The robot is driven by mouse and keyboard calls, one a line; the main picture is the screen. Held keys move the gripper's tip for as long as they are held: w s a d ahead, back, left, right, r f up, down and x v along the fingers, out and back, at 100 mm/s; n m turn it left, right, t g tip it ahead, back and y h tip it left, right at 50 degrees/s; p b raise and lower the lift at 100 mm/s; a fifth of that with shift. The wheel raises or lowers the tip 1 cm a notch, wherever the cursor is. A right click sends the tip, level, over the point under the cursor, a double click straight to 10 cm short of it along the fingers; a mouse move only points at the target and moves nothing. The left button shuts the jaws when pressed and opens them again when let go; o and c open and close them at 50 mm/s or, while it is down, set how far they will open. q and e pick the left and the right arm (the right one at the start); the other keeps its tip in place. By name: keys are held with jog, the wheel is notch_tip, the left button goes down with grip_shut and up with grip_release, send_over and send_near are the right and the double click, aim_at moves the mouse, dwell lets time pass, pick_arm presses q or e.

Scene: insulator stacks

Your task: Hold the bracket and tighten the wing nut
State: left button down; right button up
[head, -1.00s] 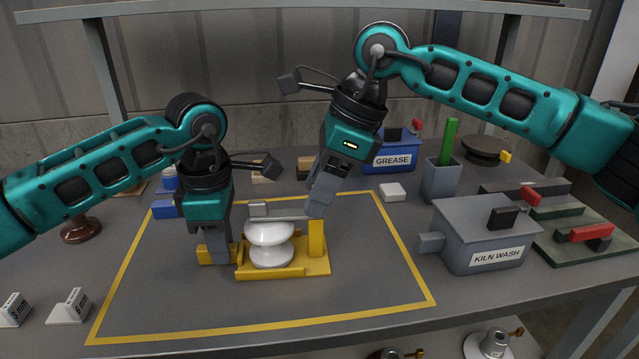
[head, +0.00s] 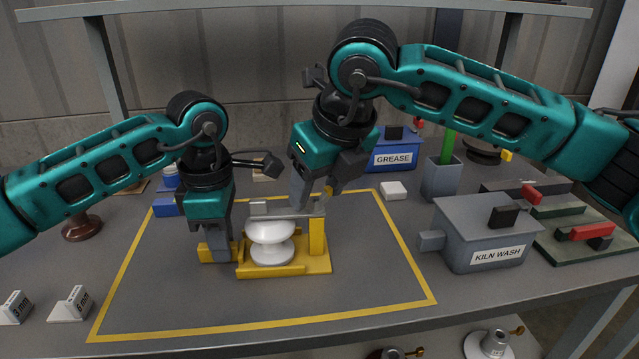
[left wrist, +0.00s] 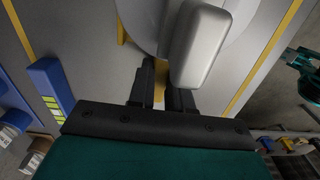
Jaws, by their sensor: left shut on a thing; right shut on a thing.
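The yellow bracket (head: 285,268) stands on the dark work mat and holds a white insulator stack (head: 271,250) of two rounded discs. A grey metal bar (head: 285,213) lies across the top of the stack, with a small grey block at its left end. My left gripper (head: 217,252) is shut on the yellow bracket at its left end. In the left wrist view the white disc (left wrist: 150,30) and the grey block (left wrist: 200,45) are close beyond the fingers. My right gripper (head: 300,205) is shut at the bar's right end above the bracket's upright; the wing nut is hidden between its fingers.
A grey KILN WASH box (head: 480,235) stands to the right, a blue GREASE box (head: 392,152) behind. A white block (head: 393,190) and a grey holder (head: 441,178) are at the back right. The front of the mat is clear.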

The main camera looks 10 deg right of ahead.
jog(key=m+h, duration=0.1)
jog(key=m, duration=0.2)
jog(key=m+h, duration=0.1)
jog(key=m, duration=0.1)
jog(key=shift+a+m+t, duration=0.2)
jog(key=shift+m+t, duration=0.1)
jog(key=shift+m, duration=0.1)
dwell(0.4)
jog(key=o, duration=1.1)
jog(key=shift+c, duration=0.2)
